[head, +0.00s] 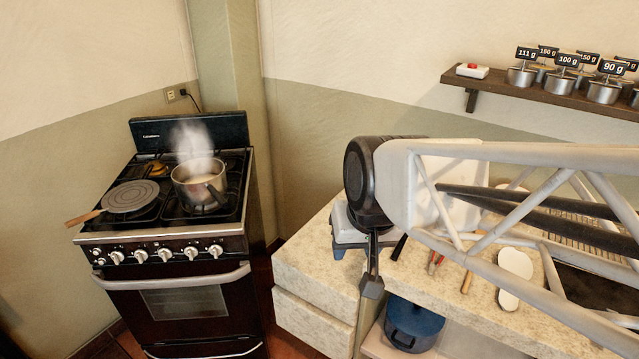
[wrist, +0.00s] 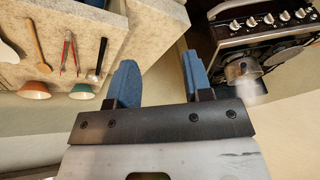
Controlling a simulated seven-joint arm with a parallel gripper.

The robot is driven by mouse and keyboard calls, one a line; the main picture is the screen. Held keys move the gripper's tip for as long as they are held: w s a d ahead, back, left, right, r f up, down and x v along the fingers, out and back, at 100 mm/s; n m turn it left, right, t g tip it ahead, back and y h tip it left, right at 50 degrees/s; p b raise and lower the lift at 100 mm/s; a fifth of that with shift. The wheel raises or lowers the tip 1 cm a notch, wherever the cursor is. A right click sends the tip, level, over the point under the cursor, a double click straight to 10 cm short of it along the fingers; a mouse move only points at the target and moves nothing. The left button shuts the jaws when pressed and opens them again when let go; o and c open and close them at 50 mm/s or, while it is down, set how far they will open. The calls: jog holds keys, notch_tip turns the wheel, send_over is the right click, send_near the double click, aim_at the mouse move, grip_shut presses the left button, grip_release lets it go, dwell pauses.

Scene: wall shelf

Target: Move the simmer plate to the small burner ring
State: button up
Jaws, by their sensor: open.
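The simmer plate (head: 128,196), a round grey disc with a wooden handle, lies on the front left of the stove top, its handle sticking out over the front left edge. Behind it, at the back left, is a burner area with a small brownish-orange item (head: 155,168); I cannot clearly make out a small ring there. A steaming pot (head: 199,181) stands to the right of the plate and also shows in the wrist view (wrist: 242,69). My gripper (head: 371,286) hangs by the counter's front edge, well right of the stove. Its blue fingers (wrist: 160,80) are apart and empty.
The stove (head: 190,258) has knobs and an oven handle in front. The counter (head: 440,285) holds tongs (head: 436,262), a wooden spoon (head: 467,282) and a white spoon rest (head: 515,265). A blue pot (head: 413,325) stands below. A wall shelf (head: 560,97) holds labelled pots.

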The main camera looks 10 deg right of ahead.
jog(key=s+d+f+g+h, duration=0.1)
jog(key=s+d, duration=0.3)
jog(key=s, duration=0.2)
jog(key=shift+f, duration=0.2)
